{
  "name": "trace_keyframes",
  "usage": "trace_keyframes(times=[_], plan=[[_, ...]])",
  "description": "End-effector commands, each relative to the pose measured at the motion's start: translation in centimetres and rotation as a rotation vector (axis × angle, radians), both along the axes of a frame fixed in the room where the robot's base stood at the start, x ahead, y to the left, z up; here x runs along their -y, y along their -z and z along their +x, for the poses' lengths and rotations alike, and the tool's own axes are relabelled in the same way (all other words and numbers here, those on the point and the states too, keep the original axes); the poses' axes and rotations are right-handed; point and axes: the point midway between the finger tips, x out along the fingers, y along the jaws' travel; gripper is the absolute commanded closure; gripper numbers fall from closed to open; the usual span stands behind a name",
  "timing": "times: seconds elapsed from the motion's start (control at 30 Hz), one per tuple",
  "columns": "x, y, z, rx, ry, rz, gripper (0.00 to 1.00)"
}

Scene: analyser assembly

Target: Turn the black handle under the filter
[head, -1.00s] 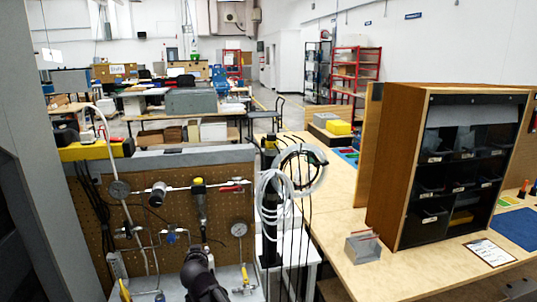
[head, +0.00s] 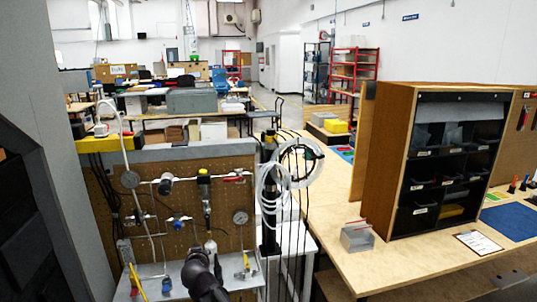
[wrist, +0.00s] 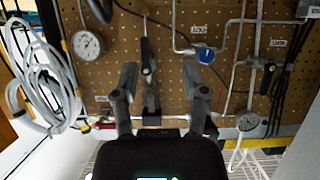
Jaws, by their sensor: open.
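The filter (head: 205,187), dark with a yellow top, hangs upright from the pipe on the pegboard. It shows in the wrist view (wrist: 151,95), which is upside down, beyond and between my fingers. The black handle (wrist: 147,57) is a narrow dark piece on the line under the filter, seen small below it in the head view (head: 207,216). My gripper (wrist: 159,70) is open and empty. Its fingers frame the filter in the wrist view, with the handle just past the tips and left of centre. I see no contact. In the head view my arm hides the gripper.
A pressure gauge (head: 240,217) sits right of the handle and a blue valve (head: 178,222) left of it. A red-handled valve (head: 234,179) is on the upper pipe. Coiled white tubing (head: 276,190) hangs at the board's right edge. The wooden cabinet (head: 392,165) stands farther right.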

Motion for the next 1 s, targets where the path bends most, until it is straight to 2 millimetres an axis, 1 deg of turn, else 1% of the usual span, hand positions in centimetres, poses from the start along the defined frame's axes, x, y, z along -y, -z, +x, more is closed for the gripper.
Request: trace_keyframes(times=[0.03,0.17,0.33,0.43,0.57,0.67,0.77,0.8,0.87,0.9,1.0], plan=[[0.7,0.1,0.1,-0.009,0.013,-0.006,0.43],[1.7,0.5,0.1,-0.028,0.030,-0.018,0.43],[3.9,1.0,0.2,-0.066,0.065,-0.038,0.43],[5.7,1.5,0.3,-0.095,0.091,-0.054,0.43],[8.6,2.2,0.2,-0.147,0.133,-0.077,0.43],[11.2,2.9,0.0,-0.198,0.170,-0.098,0.43],[14.9,3.9,-0.5,-0.271,0.216,-0.124,0.43],[16.5,4.3,-0.9,-0.306,0.234,-0.135,0.43],[18.8,5.0,-1.5,-0.362,0.261,-0.151,0.43],[20.3,5.4,-2.0,-0.401,0.276,-0.159,0.43],[23.8,6.4,-3.4,-0.499,0.305,-0.178,0.43]])
